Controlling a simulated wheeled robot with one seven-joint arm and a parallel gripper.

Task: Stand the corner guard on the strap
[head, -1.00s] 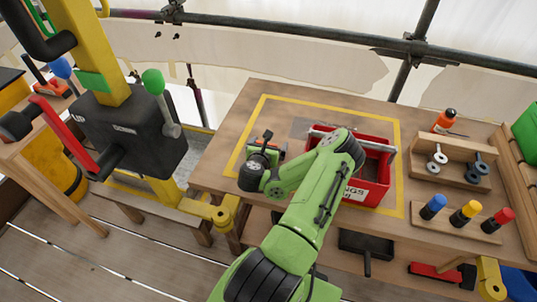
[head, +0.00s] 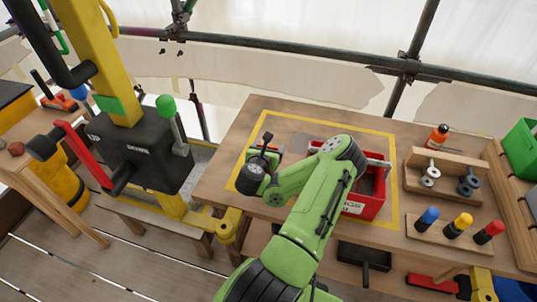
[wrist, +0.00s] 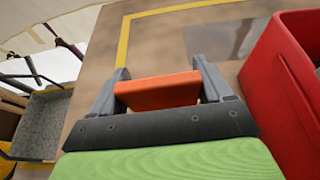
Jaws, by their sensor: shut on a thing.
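The corner guard appears to be the orange piece (wrist: 157,91) held between the two grey fingers of my gripper (wrist: 160,85) in the wrist view. My gripper (head: 266,146) is shut on it, over the left part of the yellow-outlined area in the head view. The wrist link hides much of the piece there. A flat grey patch (wrist: 222,39) lies on the bench ahead and to the right of the held piece. I cannot tell whether it is the strap; no other strap is clear.
A red crate (wrist: 291,88) stands close to the right of my gripper. A wooden rack (head: 437,179) and a peg board (head: 451,237) with coloured handles are further right. The yellow-outlined bench area (head: 262,115) is bare at its left edge. A black hoist box (head: 140,152) stands left of the bench.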

